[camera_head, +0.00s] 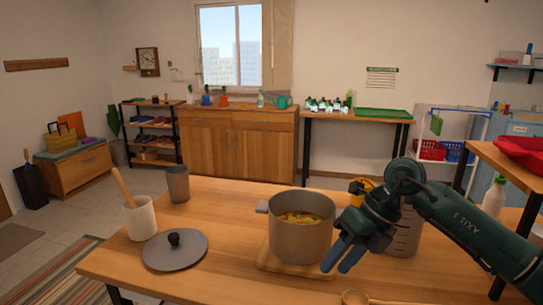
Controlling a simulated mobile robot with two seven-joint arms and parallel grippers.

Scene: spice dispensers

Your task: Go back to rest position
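My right arm comes in from the right. Its dark green gripper (338,264) points down and left at the right side of the grey pot (300,243). The two blue fingers show a narrow gap and nothing is seen between them. The gripper overlaps the pot's right edge in the picture, and I cannot tell if they touch. The pot stands on a wooden board (268,262) and holds yellow-orange food (300,218). A grey container (404,238) stands behind my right wrist, partly hidden. My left gripper is not in view.
On the wooden table (215,285) are a grey lid (175,250), a cream crock (141,219) with a wooden tool, a grey cup (177,184) and a wooden spoon (354,297). A yellow object (360,186) sits behind my gripper. The table's front left is clear.

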